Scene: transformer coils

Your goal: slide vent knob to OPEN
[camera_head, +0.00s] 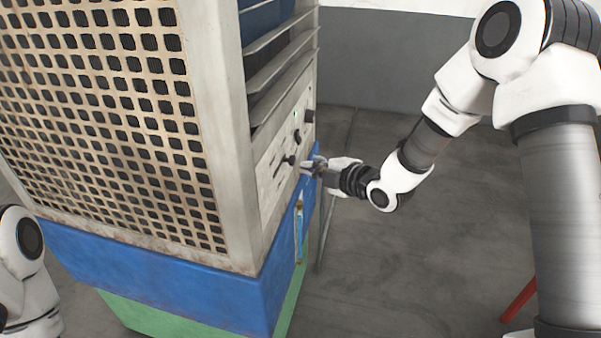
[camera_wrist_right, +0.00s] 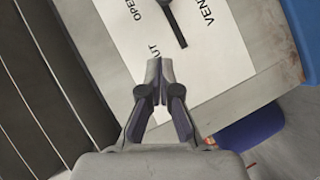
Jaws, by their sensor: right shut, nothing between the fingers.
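The vent panel is a pale label plate (camera_head: 276,168) on the side of the cabinet. A small dark knob (camera_head: 289,160) sticks out at the upper right end of a dark slot there. In the right wrist view the label (camera_wrist_right: 215,55) reads VENT, with OPEN near the top and SHUT partly hidden behind my fingertips. The slot (camera_wrist_right: 176,24) runs to the top edge; I cannot make out the knob clearly there. My right gripper (camera_head: 308,167) is shut and empty, just right of the knob; its fingertips (camera_wrist_right: 160,72) overlap the label. My left gripper is out of view.
Two more dark knobs, a middle one (camera_head: 296,137) and a farther one (camera_head: 309,116), sit on the same panel. Slatted louvers (camera_head: 280,62) lie above it. The blue base (camera_head: 170,285) juts below. Grey floor (camera_head: 400,270) is open to the right.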

